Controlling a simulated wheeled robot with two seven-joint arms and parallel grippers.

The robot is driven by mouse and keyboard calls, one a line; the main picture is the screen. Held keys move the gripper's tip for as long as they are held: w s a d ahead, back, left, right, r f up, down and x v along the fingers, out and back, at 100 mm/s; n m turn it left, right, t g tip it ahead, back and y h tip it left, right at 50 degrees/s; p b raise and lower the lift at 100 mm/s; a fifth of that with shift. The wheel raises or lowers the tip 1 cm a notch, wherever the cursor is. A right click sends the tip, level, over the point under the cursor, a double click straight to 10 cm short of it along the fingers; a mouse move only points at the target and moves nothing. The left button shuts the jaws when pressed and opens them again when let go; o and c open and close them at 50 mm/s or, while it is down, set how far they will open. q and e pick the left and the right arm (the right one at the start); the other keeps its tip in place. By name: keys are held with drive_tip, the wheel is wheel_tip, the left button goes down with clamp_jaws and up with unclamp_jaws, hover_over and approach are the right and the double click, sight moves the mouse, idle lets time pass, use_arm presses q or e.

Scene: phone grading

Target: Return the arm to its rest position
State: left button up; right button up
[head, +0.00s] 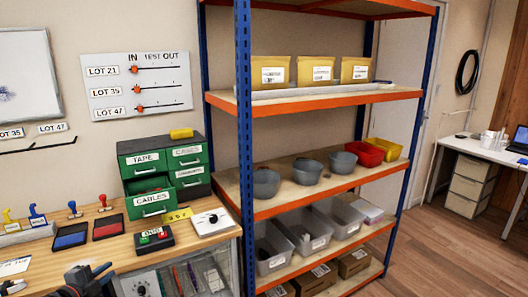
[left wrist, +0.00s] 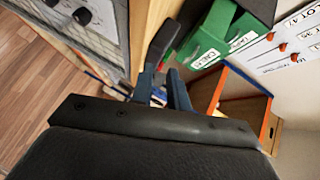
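My left gripper (head: 98,268) is at the bottom left of the head view, over the front part of the wooden workbench. Its two dark fingers (left wrist: 166,78) also show in the left wrist view with a gap between them and nothing held. Much of my left arm is outside the head view. My right gripper is not in view.
A green drawer cabinet (head: 148,160) stands at the back of the workbench (head: 112,250), its CABLES drawer (head: 153,203) pulled out. Blue (head: 70,236) and red (head: 108,227) pads and a red-green button box (head: 153,238) lie nearby. A shelving rack (head: 244,130) stands to the right.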

use_arm(q)
drive_tip(key=s+d+f+n+g+y, duration=0.1)
drive_tip(key=s+d+f+n+g, duration=0.3)
drive_tip(key=f, duration=0.6)
drive_tip(key=s+d+f+n+y, duration=0.1)
drive_tip(key=s+d+f+n, duration=0.1)
drive_tip(key=s+f, duration=0.6)
drive_tip(key=s+d+f+n+g+y, duration=0.1)
drive_tip(key=s+d+f+n+g, duration=0.15)
drive_tip(key=f, duration=0.95)
drive_tip(key=s+d+f+n+g, duration=0.3)
drive_tip(key=s+d+f, duration=0.4)
drive_tip(key=s+d, duration=0.2)
drive_tip(key=s+d+f+n+g+h, duration=0.1)
drive_tip(key=s+d+f+n+g, duration=0.2)
drive_tip(key=s+d+f, duration=0.4)
drive_tip(key=s+d+g, duration=0.1)
drive_tip(key=s+d, duration=0.1)
drive_tip(key=d, duration=0.5)
drive_tip(key=shift+s+h, duration=0.3)
drive_tip(key=shift+s, duration=0.05)
